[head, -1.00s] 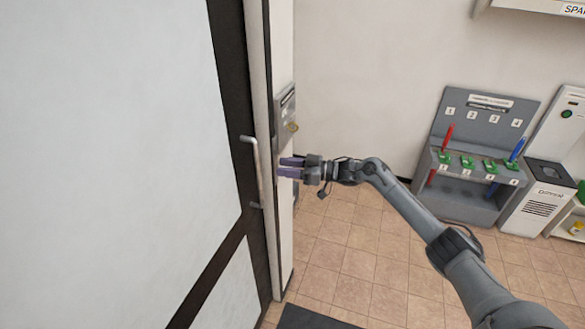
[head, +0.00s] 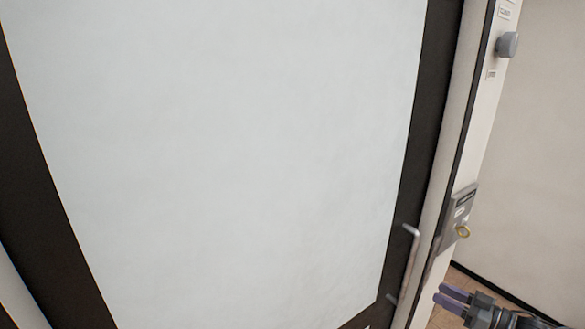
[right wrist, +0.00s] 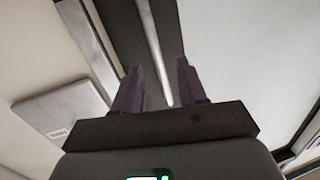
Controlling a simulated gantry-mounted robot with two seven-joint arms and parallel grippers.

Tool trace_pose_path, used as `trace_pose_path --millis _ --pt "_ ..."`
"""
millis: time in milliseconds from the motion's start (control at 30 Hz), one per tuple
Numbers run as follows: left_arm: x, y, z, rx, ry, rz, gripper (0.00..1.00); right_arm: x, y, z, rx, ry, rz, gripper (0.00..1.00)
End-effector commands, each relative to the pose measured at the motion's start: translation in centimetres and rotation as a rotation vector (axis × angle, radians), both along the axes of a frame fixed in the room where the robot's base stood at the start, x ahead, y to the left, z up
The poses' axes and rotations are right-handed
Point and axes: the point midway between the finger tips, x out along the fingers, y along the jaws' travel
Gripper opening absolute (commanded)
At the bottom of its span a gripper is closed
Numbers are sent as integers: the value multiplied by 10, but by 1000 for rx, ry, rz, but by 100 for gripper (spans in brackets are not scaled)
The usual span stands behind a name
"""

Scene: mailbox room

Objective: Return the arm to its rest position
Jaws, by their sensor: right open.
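My right gripper (head: 453,298) is at the lower right of the head view, its two purple fingers apart and pointing left. It is open with nothing between the fingers. In the right wrist view its fingers (right wrist: 155,88) point up, with a gap between them. Most of my right arm is out of the head view. The gripper is near the door handle (head: 408,265), to its right, with no contact visible. My left gripper is not in view.
A large door with a pale panel (head: 230,150) and dark frame fills most of the head view. On the post to its right are a lock box with a brass-coloured piece (head: 462,231) and a grey round knob (head: 507,44). Tiled floor shows at the lower right.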

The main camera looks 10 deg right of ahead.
Motion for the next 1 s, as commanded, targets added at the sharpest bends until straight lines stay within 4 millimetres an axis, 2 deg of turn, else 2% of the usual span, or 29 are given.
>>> trace_pose_path --millis 33,67,167,300,367,400,467,500,600,700,833,1000 --pt "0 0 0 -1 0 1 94 -8 11 -29 23 40 8 41" --pt "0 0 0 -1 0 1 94 -13 18 -44 37 61 15 41" --pt "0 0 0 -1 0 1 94 -35 59 -94 88 122 60 41" --pt "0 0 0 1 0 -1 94 -74 139 -155 154 188 117 41" --pt "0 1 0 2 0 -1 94 -91 175 -177 162 220 121 41" --pt "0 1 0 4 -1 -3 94 -104 199 -191 159 242 117 41" --pt "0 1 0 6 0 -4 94 -123 237 -209 145 276 99 41" --pt "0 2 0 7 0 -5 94 -137 263 -217 127 299 78 41" --pt "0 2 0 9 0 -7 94 -166 314 -225 58 365 -10 41" --pt "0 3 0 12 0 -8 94 -188 340 -218 -16 439 -110 41" --pt "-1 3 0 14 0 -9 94 -212 349 -197 -111 557 -237 41" --pt "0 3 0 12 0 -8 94 -242 338 -163 -225 732 -354 41"
